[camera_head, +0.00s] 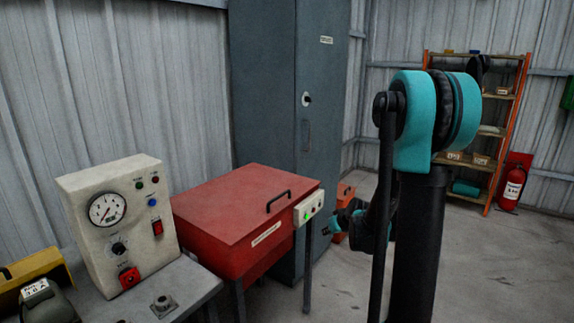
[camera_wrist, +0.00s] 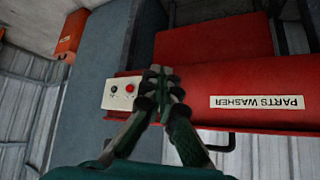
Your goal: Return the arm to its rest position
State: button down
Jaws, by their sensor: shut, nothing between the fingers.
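My gripper (camera_wrist: 163,78) is shut and empty in the wrist view, its dark fingertips together at the middle of the picture. In the head view my arm stands at the right of the centre, with a thick teal joint at the top. Its lower end with my gripper (camera_head: 330,226) is partly hidden behind my own links, to the right of the red parts washer (camera_head: 235,222). The wrist view shows the washer (camera_wrist: 235,85) upside down behind the fingers. I cannot tell how far the fingers are from it.
The washer's button box (camera_head: 308,207) juts from its right end. A grey cabinet (camera_head: 285,100) stands behind it. A gauge panel (camera_head: 118,222) sits on a bench at the left. A shelf rack (camera_head: 490,110) and a fire extinguisher (camera_head: 512,188) stand at the back right. The right floor is clear.

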jog(key=s+d+f+m+g+h, duration=0.1)
jog(key=s+d+g, duration=0.1)
jog(key=s, duration=1.2)
jog(key=s+d+m+g+h, duration=0.1)
jog(key=s+m+g+h, duration=0.1)
jog(key=s, duration=1.2)
jog(key=shift+s+d+f+m, duration=0.3)
jog(key=shift+s+d+f, duration=0.05)
jog(key=shift+f, duration=0.05)
